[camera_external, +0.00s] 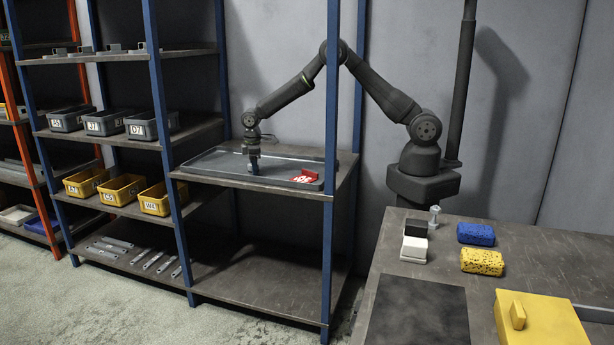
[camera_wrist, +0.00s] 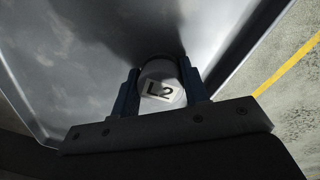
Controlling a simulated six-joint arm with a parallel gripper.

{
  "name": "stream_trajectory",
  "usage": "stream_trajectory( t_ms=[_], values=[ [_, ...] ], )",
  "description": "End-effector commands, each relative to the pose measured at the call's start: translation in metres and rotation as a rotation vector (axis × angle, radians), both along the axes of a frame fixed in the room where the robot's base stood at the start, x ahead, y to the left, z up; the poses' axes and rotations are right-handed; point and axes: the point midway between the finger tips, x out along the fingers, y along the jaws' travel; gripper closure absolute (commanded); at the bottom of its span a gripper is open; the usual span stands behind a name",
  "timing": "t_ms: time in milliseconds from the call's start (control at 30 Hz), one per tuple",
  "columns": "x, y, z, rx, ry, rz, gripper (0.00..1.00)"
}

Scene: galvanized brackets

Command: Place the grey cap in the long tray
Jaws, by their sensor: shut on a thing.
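The long tray (camera_external: 218,160) is a grey, shallow, rimmed tray on the shelf at the middle of the external view. The same tray (camera_wrist: 60,70) fills much of the wrist view. My gripper (camera_external: 254,168) points down over the tray, left of its middle. In the wrist view my gripper (camera_wrist: 160,90) has its two blue fingers shut on the grey cap (camera_wrist: 165,76), which is round and carries a label reading "L2". The cap is hidden or too small to make out in the external view. I cannot tell whether it touches the tray floor.
A red-and-white object (camera_external: 305,176) sits at the tray's right end. A blue shelf post (camera_external: 331,150) stands in front of that end. Yellow bins (camera_external: 122,189) and grey bins (camera_external: 104,122) fill shelves to the left. A workbench (camera_external: 560,262) with sponges stands at right.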

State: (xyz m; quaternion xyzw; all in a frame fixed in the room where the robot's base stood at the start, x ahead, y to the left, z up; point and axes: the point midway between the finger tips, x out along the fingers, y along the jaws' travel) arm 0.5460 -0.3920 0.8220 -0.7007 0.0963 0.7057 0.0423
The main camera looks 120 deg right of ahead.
Motion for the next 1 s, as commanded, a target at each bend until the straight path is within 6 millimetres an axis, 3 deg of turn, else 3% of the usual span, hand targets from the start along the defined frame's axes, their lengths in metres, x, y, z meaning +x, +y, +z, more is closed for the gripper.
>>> stream_trajectory(
  t_ms=[200,233,333,700,833,1000],
  values=[
    [0.000,0.000,-0.003,0.000,0.000,0.000,0.84],
    [0.000,0.000,-0.004,0.000,0.000,0.000,0.57],
    [0.000,0.000,-0.003,0.000,0.000,0.000,0.37],
    [0.000,0.000,0.003,0.000,-0.001,0.000,0.37],
    [0.001,0.001,0.021,-0.002,-0.003,0.000,0.37],
    [0.002,0.004,0.058,-0.002,-0.004,0.000,0.37]
  ],
)
